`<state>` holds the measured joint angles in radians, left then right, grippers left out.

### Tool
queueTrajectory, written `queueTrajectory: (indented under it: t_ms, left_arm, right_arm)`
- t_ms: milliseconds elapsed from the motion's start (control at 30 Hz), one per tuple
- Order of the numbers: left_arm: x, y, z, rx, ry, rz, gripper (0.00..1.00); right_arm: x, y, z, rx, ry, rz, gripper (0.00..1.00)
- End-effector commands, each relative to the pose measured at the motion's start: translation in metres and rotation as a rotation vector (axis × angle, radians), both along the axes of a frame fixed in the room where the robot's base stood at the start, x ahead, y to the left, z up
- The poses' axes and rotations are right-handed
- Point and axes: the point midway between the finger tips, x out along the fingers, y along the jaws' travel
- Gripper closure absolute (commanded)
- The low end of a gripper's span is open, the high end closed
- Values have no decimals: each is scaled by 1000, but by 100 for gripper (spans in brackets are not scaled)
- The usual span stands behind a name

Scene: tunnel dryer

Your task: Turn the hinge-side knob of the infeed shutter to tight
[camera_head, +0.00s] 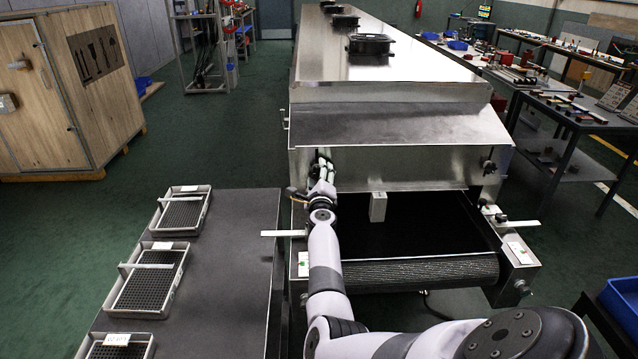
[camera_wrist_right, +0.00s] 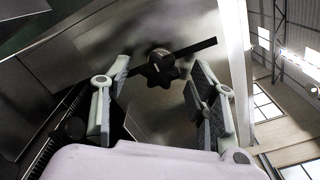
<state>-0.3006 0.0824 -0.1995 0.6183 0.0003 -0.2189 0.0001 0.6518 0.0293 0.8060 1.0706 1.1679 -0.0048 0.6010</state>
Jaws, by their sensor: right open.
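The infeed shutter (camera_head: 410,165) is the shiny metal panel across the dryer's near end, above the dark belt. A dark lobed knob (camera_wrist_right: 160,68) shows in the right wrist view, with a dark straight strip (camera_wrist_right: 193,50) running from it to the right. My right gripper (camera_wrist_right: 158,75) is open, its fingers to the left and right of this knob, with gaps visible. In the head view my right gripper (camera_head: 322,168) is at the shutter's left end and hides that knob. Another dark knob (camera_head: 488,167) is at the shutter's right end. My left gripper is not in view.
A small pale box (camera_head: 378,207) is at the belt opening, right of my arm. The conveyor belt (camera_head: 430,230) lies below. A grey table (camera_head: 235,240) with several mesh trays (camera_head: 150,280) stands at the left. Pale flat bars (camera_head: 283,233) stick out beside the belt.

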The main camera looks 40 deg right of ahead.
Motion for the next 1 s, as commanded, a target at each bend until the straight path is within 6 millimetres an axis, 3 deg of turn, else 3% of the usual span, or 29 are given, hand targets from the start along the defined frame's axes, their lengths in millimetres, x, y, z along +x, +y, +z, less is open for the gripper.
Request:
queueTrajectory:
  t_ms: [500, 1000]
  left_arm:
    - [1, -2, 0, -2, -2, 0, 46]
    - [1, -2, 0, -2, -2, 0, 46]
  right_arm:
    - [-48, 40, -3, 0, 5, -2, 46]
    - [-55, 46, -3, 1, 4, -1, 46]
